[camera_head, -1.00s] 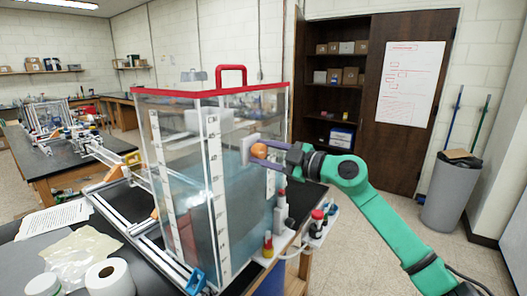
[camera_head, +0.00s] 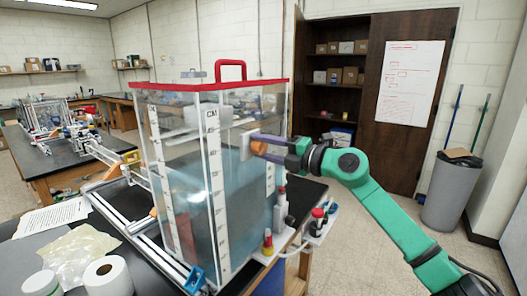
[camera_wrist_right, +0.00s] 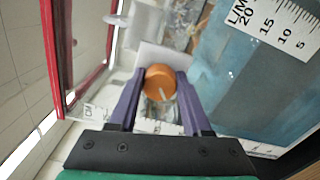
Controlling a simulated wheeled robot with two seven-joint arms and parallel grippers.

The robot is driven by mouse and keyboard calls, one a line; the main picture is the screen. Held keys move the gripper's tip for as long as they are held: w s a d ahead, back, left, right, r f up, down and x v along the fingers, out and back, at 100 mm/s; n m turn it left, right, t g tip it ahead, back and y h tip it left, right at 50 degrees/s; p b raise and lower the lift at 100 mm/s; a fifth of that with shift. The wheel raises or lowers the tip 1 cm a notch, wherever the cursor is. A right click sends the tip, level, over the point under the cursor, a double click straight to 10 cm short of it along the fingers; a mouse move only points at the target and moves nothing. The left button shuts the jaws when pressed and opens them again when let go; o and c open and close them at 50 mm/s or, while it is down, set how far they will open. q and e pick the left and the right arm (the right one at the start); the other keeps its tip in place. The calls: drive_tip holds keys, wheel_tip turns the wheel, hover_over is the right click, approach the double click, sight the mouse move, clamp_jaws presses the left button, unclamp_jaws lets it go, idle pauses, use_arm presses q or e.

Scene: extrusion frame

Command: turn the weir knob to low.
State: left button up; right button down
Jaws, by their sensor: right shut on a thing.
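The weir knob (camera_head: 258,148) is an orange round knob on a pale plate (camera_head: 245,146) on the right side of the clear water tank (camera_head: 217,240). In the right wrist view the knob (camera_wrist_right: 160,80) shows end-on, with a short pale mark on its lower face. My right gripper (camera_head: 262,147) reaches in from the right, its two purple fingers on either side of the knob. The wrist view shows the right gripper (camera_wrist_right: 161,84) shut on the knob. Any low or high lettering is too small to read or hidden. My left gripper is in neither view.
The tank has a red rim and a red handle (camera_head: 231,64). Small bottles (camera_head: 281,205) stand below the knob at the tank's right side. A grey bin (camera_head: 450,195) stands at the right.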

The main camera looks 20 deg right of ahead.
drive_tip(key=n, duration=0.2)
drive_tip(key=n+b, duration=0.1)
drive_tip(key=shift+f+n, duration=0.2)
drive_tip(key=shift+n, duration=0.2)
drive_tip(key=n+b, duration=0.2)
drive_tip(key=n, duration=0.1)
drive_tip(key=shift+a, duration=0.1)
drive_tip(key=n+b, duration=0.1)
drive_tip(key=n, duration=0.3)
drive_tip(key=n+b, duration=0.2)
drive_tip(key=n, duration=0.1)
drive_tip(key=shift+a+n, duration=0.1)
drive_tip(key=shift+n, duration=0.3)
drive_tip(key=n+b, duration=0.1)
drive_tip(key=n, duration=0.2)
drive_tip(key=shift+s+n, duration=0.1)
drive_tip(key=shift+n, duration=0.2)
drive_tip(key=n+b, duration=0.1)
drive_tip(key=n, duration=0.2)
drive_tip(key=shift+n, duration=0.3)
drive_tip(key=n+b, duration=0.1)
drive_tip(key=n, duration=0.5)
drive_tip(key=shift+a+b, duration=0.1)
drive_tip(key=shift+b, duration=0.3)
drive_tip(key=shift+n, duration=0.3)
